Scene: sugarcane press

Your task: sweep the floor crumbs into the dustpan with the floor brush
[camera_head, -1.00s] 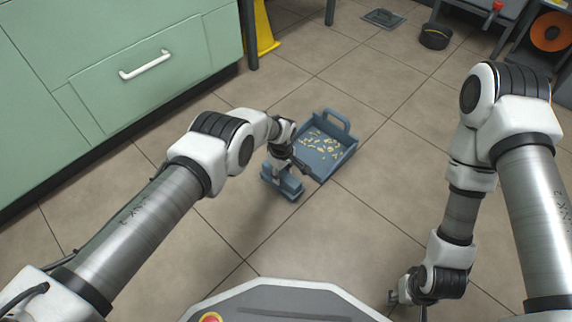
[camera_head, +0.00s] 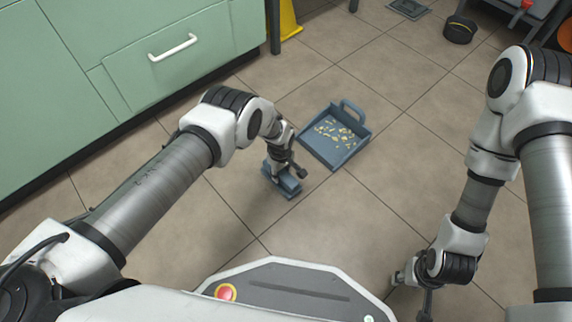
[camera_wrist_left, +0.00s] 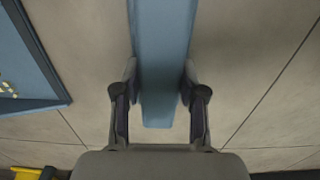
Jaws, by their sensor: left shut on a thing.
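The blue-grey dustpan (camera_head: 349,157) lies on the tiled floor with its handle toward the back. Several pale yellow crumbs (camera_head: 335,131) lie inside it. The blue-grey floor brush (camera_head: 284,184) is at the floor to the left and front of the dustpan, apart from it. My left gripper (camera_head: 284,170) is shut on the brush. In the left wrist view the brush (camera_wrist_left: 162,60) runs between the two fingers (camera_wrist_left: 160,100), and the dustpan edge (camera_wrist_left: 45,103) shows at the left. My right gripper (camera_head: 410,290) hangs low at the right; its jaws are not clear.
Green cabinets (camera_head: 130,60) with a white handle stand at the left. A yellow object (camera_head: 288,20) stands by a dark leg at the back. A round black object (camera_head: 460,30) lies at the back right. Floor between the dustpan and my right arm is clear.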

